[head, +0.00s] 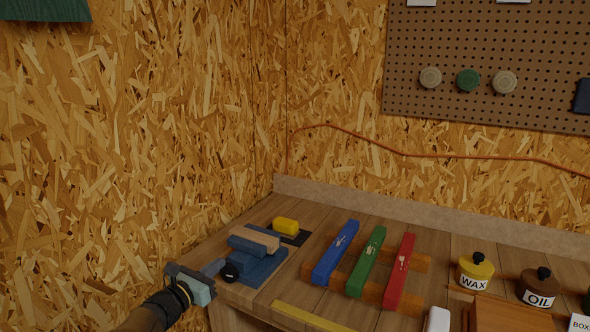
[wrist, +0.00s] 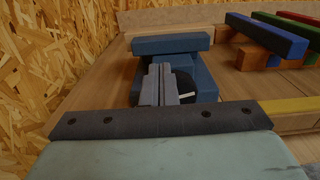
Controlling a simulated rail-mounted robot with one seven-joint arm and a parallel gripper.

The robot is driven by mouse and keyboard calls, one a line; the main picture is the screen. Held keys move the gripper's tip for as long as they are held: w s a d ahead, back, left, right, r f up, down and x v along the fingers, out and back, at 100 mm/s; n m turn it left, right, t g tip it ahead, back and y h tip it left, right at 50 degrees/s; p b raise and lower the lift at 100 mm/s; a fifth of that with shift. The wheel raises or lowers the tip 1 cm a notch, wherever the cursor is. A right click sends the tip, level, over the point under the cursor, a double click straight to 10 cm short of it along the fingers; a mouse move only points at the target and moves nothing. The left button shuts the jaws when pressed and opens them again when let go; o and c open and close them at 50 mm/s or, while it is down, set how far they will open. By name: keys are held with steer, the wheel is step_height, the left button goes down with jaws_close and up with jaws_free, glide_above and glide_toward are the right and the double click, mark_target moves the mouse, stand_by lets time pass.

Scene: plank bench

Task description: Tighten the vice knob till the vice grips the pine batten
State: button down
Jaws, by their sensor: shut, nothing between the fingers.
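The blue vice (head: 262,270) sits at the bench's left end, and its blue body also fills the middle of the wrist view (wrist: 205,82). The pine batten (head: 256,237) lies between its blue jaws; whether they press on it cannot be told. The black vice knob (head: 229,272) is at the vice's front; in the wrist view the knob (wrist: 185,85), with a white mark, is partly hidden behind my fingers. My gripper (head: 220,266) is shut and empty. Its fingertips (wrist: 160,68) are just left of the knob in both views; contact cannot be told.
A yellow block (head: 285,226) rests on a black mat behind the vice. Blue, green (head: 366,262) and red bars lie across wooden strips to the right. A yellow strip (head: 308,316) lies near the front. The wax (head: 474,271) and oil (head: 538,287) pots stand far right.

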steer(key=shift+s+d, duration=0.1)
steer(key=shift+d, duration=0.05)
steer(key=shift+s+d+f+p, duration=0.1)
steer(key=shift+s+d+p, duration=0.3)
steer(key=shift+d, duration=0.2)
steer(key=shift+s+d+p, duration=0.25)
steer(key=shift+d+p, duration=0.25)
steer(key=shift+d, duration=0.1)
steer(key=shift+s+d+f, duration=0.1)
steer(key=shift+d, duration=0.05)
stand_by(0.4)
steer(key=shift+d+r+p, duration=0.1)
steer(key=shift+r+p, duration=0.3)
steer(key=p, duration=0.1)
glide_toward(226, 270)
steer(key=d+r, duration=0.1)
steer(key=w+d+r, duration=0.1)
steer(key=shift+d+r, duration=0.1)
steer(key=shift+d, duration=0.2)
